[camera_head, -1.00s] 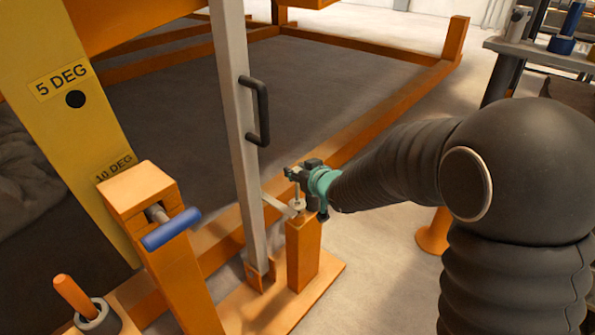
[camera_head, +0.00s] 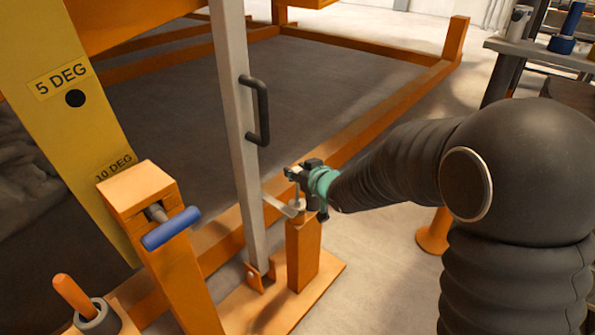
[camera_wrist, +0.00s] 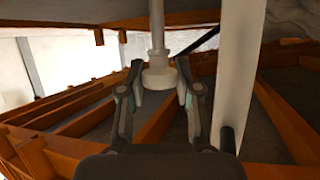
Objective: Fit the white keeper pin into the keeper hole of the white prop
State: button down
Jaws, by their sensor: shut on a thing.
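The white prop (camera_head: 241,135) is a tall pale bar with a black handle. It stands upright in an orange foot bracket, and a pale tab (camera_head: 277,204) runs from it toward the short orange post. My gripper (camera_head: 297,174) is just above that post, to the right of the prop. It is shut on the white keeper pin (camera_head: 297,203), whose lower part reaches down by the post top. In the wrist view the pin (camera_wrist: 158,76), a rod with a wider collar, is between my fingers (camera_wrist: 160,66), beside the prop (camera_wrist: 238,70). I cannot make out the keeper hole.
The short orange post (camera_head: 303,252) stands right of the prop foot. A yellow angle plate (camera_head: 70,130), an orange post with a blue-handled pin (camera_head: 172,229) and an orange peg (camera_head: 75,296) are at left. Clear floor (camera_head: 375,270) lies at right.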

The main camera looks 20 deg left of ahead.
aim_at(298, 194)
jog(key=shift+f+b, duration=3.3)
jog(key=shift+f, duration=0.65)
jog(key=c, duration=0.7)
grip_release()
jog(key=v, duration=1.2)
